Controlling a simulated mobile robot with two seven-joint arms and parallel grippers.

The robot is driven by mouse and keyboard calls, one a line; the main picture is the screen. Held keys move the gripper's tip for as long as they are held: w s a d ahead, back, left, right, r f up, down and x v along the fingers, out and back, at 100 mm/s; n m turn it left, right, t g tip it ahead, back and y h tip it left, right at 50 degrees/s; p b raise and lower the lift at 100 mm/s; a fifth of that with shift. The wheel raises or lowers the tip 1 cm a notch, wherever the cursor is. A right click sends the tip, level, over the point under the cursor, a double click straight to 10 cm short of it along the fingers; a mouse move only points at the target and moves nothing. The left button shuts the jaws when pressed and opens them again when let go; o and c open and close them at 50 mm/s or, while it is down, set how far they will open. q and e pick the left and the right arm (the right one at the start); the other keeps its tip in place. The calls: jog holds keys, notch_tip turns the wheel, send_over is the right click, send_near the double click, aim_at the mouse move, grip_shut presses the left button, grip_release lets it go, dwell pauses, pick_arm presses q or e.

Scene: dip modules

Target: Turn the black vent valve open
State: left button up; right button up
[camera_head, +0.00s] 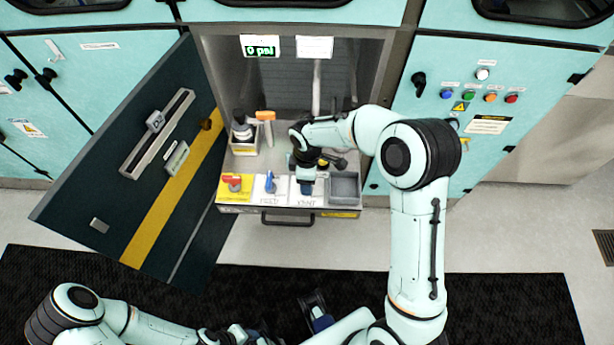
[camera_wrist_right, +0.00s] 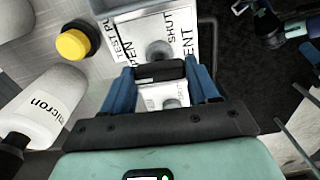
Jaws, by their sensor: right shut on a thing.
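The black vent valve (camera_wrist_right: 160,70) sits on a white plate marked with VENT, OPEN and SHUT lettering. In the right wrist view its dark handle lies crosswise between the blue fingers of my right gripper (camera_wrist_right: 162,88), which is shut on it. In the head view my right gripper (camera_head: 307,184) reaches down over the VENT plate (camera_head: 307,200) and hides most of the valve. My left gripper (camera_head: 318,315) is low in the head view, away from the panel; whether its fingers are apart is unclear.
Left of the vent are a blue-handled test valve (camera_head: 270,183) and a red valve (camera_head: 234,184) on a yellow plate. A grey bin (camera_head: 345,187) is on the right. Behind stand a white bottle (camera_wrist_right: 38,108) and an orange-handled tool (camera_head: 265,116). A display (camera_head: 261,48) reads 0 psi. An open door (camera_head: 140,165) stands left.

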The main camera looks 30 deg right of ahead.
jog(key=shift+n, duration=0.3)
jog(key=o, duration=1.1)
jog(key=shift+c, duration=0.2)
notch_tip(320, 180, up, 14)
jog(key=p, duration=0.1)
jog(key=shift+f, duration=0.25)
